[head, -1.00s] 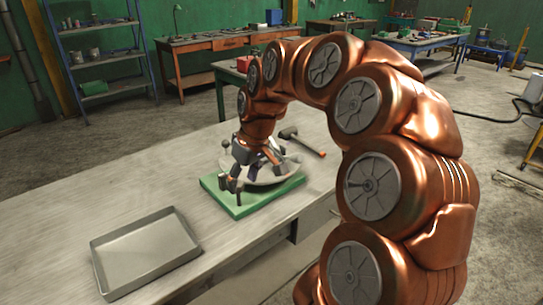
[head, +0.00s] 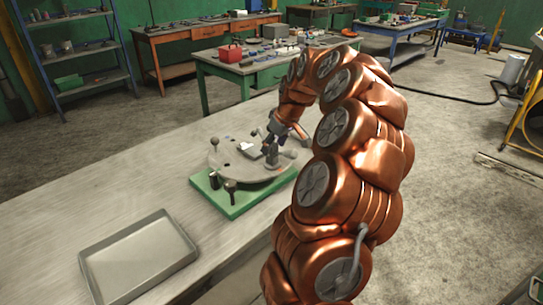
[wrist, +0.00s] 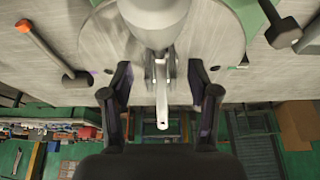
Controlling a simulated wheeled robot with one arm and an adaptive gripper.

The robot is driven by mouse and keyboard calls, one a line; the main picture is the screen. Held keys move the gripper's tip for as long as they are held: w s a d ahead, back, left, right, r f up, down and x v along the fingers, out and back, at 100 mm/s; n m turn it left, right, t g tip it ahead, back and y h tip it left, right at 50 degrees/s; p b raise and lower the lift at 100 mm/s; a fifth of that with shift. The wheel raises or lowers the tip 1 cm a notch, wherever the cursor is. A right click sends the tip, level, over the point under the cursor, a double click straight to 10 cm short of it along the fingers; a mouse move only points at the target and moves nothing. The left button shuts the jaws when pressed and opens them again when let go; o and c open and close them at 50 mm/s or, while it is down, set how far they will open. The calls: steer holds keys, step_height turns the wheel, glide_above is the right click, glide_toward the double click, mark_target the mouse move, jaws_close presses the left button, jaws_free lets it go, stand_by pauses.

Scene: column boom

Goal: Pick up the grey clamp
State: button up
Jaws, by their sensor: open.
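A grey round plate (head: 228,158) sits on a green base (head: 212,197) on the bench, with several small upright fittings on it. What looks like the grey clamp (wrist: 162,100) is a pale grey bar below a rounded grey body in the wrist view, between my fingers. My gripper (wrist: 160,95) is open, one finger on each side of the bar, with a gap to both. In the head view my gripper (head: 272,148) is low over the plate's far right side, and its fingertips and the clamp are partly hidden by one another.
A grey tray (head: 180,240) stands at the front left of the bench (head: 90,210). A dark fitting (wrist: 282,28) stands on the other side. The bench's left part is clear.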

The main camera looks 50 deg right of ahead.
mark_target(270, 153)
steer(key=shift+p+x, duration=0.95)
steer(key=shift+x, duration=1.35)
steer(key=shift+r, duration=0.1)
jaws_close()
